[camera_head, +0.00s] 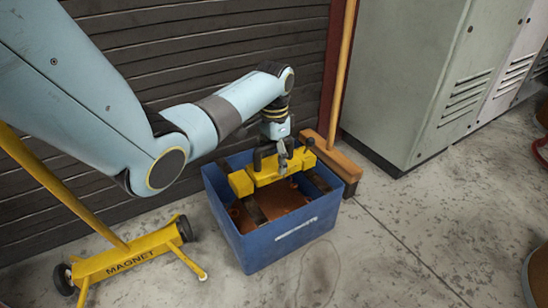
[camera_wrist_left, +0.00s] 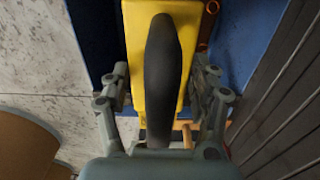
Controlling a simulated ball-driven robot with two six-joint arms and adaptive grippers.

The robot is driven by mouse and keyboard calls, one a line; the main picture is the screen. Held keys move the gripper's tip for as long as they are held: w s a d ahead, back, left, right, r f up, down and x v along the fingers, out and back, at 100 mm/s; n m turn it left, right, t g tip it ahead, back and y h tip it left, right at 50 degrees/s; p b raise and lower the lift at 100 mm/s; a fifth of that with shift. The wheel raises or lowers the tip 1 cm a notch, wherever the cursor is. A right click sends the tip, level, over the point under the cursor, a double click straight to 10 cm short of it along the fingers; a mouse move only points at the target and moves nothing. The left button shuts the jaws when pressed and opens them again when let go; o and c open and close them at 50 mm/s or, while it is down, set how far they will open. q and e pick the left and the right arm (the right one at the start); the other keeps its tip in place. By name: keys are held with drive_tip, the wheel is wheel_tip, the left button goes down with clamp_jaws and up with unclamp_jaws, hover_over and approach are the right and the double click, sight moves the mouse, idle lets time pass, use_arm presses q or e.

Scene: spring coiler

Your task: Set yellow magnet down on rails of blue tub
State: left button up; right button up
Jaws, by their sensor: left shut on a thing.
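The yellow magnet (camera_head: 268,174) is a yellow block with a black handle, over the open top of the blue tub (camera_head: 292,246). Dark rails (camera_head: 319,181) cross the tub near its two ends. The magnet spans from rail to rail; I cannot tell whether it touches them. My left gripper (camera_head: 282,156) is above the magnet, shut on its handle. In the left wrist view the black handle (camera_wrist_left: 162,80) stands between the fingers, with the yellow body (camera_wrist_left: 133,40) beneath. Brown material lies inside the tub. My right gripper is not in view.
A yellow wheeled sweeper marked MAGNET (camera_head: 128,259) stands left of the tub. A broom (camera_head: 338,160) leans close behind the tub's right side, by grey cabinets (camera_head: 405,75). A dark slatted wall (camera_head: 200,40) is behind. Concrete floor in front is clear.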

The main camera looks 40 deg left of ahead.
use_arm(q)
drive_tip(key=shift+f, duration=0.5)
idle(1.0)
drive_tip(key=o, duration=1.8)
wheel_tip(320, 180, up, 12)
drive_tip(key=shift+f, duration=0.1)
